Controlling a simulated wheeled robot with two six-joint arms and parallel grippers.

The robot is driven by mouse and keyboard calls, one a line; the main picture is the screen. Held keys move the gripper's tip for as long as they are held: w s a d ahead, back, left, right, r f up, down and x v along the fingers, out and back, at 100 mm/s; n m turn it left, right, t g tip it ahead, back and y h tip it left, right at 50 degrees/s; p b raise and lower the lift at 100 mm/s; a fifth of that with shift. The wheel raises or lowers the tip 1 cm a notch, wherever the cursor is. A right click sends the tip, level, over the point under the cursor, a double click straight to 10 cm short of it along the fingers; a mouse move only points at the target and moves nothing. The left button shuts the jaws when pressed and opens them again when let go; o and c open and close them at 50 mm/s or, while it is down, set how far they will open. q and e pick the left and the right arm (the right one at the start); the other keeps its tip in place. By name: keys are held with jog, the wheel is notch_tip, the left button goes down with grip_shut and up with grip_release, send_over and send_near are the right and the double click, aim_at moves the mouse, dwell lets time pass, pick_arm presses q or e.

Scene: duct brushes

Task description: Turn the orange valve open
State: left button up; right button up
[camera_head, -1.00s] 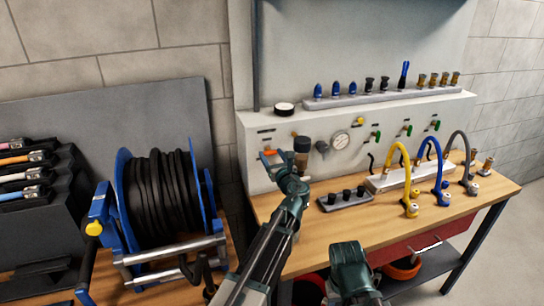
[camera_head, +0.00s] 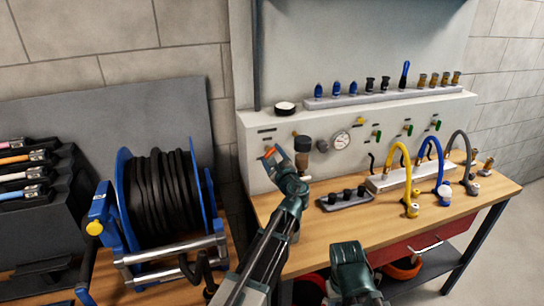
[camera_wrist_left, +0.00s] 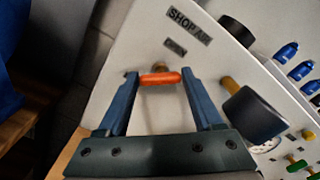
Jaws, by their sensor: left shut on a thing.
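The orange valve handle (camera_head: 269,153) is a short bar low on the left of the grey wall panel. My left gripper (camera_head: 284,160) is at the panel, its two fingers around the handle. In the left wrist view the handle (camera_wrist_left: 160,78) lies between the fingertips of the gripper (camera_wrist_left: 160,82), with a finger at each end. The bar is slanted relative to the panel's "SHOP AIR" label (camera_wrist_left: 189,25), rising to the right in the head view. The brass stem (camera_wrist_left: 158,67) shows just behind it. No right gripper fingers show.
A dark cylindrical fitting (camera_head: 303,145) sticks out close to the right of my left gripper. A gauge (camera_head: 340,140) and small green valves are further right. Yellow, blue and grey hoses (camera_head: 400,160) stand on the bench (camera_head: 330,232). A hose reel (camera_head: 165,205) stands left.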

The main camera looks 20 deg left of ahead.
pick_arm(q)
jog(key=n, duration=0.5)
jog(key=shift+a+f+n, duration=0.1)
jog(key=shift+f+n, duration=0.05)
jog(key=shift+n, duration=0.15)
jog(key=shift+s+f+n, duration=0.1)
jog(key=shift+n, duration=2.1)
jog(key=o, duration=1.4)
jog(key=shift+c, duration=0.2)
jog(key=v, duration=1.3)
jog(key=shift+s+d, duration=0.3)
